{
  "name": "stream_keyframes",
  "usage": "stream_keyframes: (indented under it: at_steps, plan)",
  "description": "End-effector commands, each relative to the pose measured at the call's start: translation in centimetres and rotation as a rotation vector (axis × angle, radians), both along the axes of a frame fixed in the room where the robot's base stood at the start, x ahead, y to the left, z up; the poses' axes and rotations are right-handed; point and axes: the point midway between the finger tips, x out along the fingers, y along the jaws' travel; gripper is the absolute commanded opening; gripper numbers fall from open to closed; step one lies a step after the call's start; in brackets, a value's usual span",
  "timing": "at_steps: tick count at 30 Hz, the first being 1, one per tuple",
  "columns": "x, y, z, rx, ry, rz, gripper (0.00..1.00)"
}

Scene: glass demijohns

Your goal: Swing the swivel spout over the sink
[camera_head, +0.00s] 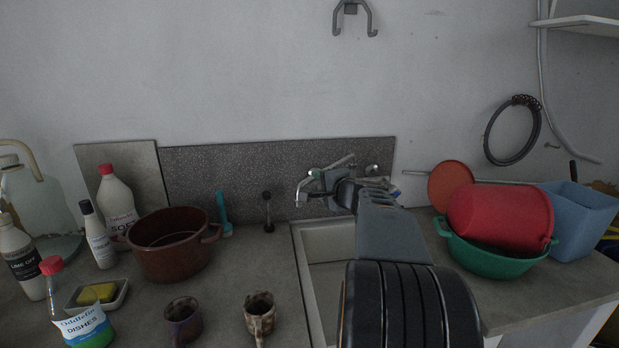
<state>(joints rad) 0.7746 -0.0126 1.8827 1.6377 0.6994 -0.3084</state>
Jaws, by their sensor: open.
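The chrome swivel spout (303,187) comes from a wall tap in front of the speckled splashback. It points left, with its bent tip hanging near the sink's back left corner. I cannot tell whether the tip is over the basin or its rim. The pale sink (318,239) is set in the worktop, its right part hidden behind my arm. My arm reaches over the sink to the tap. My gripper (337,191) is open, close beside the spout's right part and tap body. The arm partly hides it, and I cannot tell whether it touches the spout.
A brown pot (170,260), two mugs (259,312), a soap dish (100,292) and several bottles stand on the left. A red basin (500,215) in a green bowl (485,260) and a blue bin (580,215) crowd the right.

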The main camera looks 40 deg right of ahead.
Motion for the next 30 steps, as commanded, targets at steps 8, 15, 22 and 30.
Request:
stream_keyframes:
  at_steps: [8,15,22,30]
  plan:
    - [4.2,-0.2,-0.7,0.002,0.002,0.003,0.47]
    - [5.7,-0.3,-1.1,0.0,0.001,0.001,0.47]
    - [5.9,-0.3,-1.2,-0.001,0.001,0.001,0.47]
    - [5.9,-0.3,-1.1,-0.001,0.001,0.001,0.32]
